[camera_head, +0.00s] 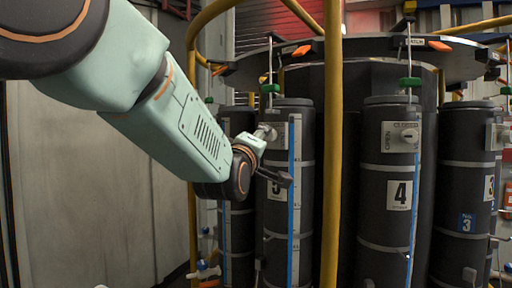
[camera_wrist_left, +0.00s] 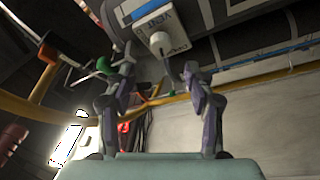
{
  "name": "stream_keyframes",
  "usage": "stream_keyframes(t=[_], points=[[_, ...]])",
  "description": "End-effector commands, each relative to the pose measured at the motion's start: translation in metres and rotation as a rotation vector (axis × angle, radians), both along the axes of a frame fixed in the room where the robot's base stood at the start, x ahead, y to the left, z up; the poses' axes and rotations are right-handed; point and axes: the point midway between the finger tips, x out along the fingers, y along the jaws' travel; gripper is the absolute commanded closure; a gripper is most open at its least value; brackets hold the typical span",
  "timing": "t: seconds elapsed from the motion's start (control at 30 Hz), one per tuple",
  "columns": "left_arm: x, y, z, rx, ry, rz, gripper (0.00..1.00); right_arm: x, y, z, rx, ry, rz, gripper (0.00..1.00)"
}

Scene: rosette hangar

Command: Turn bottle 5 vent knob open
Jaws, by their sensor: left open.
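Bottle 5 (camera_head: 306,190) is a dark upright cylinder with a "5" label, partly covered by my left arm in the head view. Its pale vent knob (camera_head: 268,132) shows on the upper front beside my wrist. In the left wrist view, the white knob (camera_wrist_left: 160,44) stands on a plate marked "VENT". My left gripper (camera_wrist_left: 160,67) is open, with its two fingers on either side of the knob's line and the knob just beyond the tips. I see no contact. In the head view, the left gripper (camera_head: 272,160) is at the bottle's upper front. My right gripper is out of view.
Bottle 4 (camera_head: 388,215) with its own knob, and bottle 3 (camera_head: 465,185), stand to the right. A yellow vertical pipe (camera_head: 333,150) stands in front, right of bottle 5. A dark ring (camera_head: 360,48) runs above the bottles. Left of the bottles is a pale wall panel (camera_head: 90,190).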

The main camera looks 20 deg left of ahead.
Motion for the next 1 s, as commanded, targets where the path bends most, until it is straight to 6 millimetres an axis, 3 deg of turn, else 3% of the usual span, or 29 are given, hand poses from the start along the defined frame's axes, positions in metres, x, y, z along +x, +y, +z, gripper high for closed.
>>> stream_keyframes(t=[0.3,0.67,0.83,0.93,1.0], points=[[-0.027,-0.002,-0.005,0.001,-0.001,0.0,0.46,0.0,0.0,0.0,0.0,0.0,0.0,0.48],[-0.028,-0.002,-0.005,0.004,-0.001,0.0,0.46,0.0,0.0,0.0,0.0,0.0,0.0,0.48],[-0.028,-0.002,-0.009,0.148,0.02,0.024,0.46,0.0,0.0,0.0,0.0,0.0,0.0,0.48],[-0.035,-0.001,-0.039,0.35,0.097,0.041,0.46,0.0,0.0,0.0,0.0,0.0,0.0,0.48],[-0.038,0.002,-0.09,0.482,0.189,0.037,0.46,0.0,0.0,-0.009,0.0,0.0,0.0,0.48]])
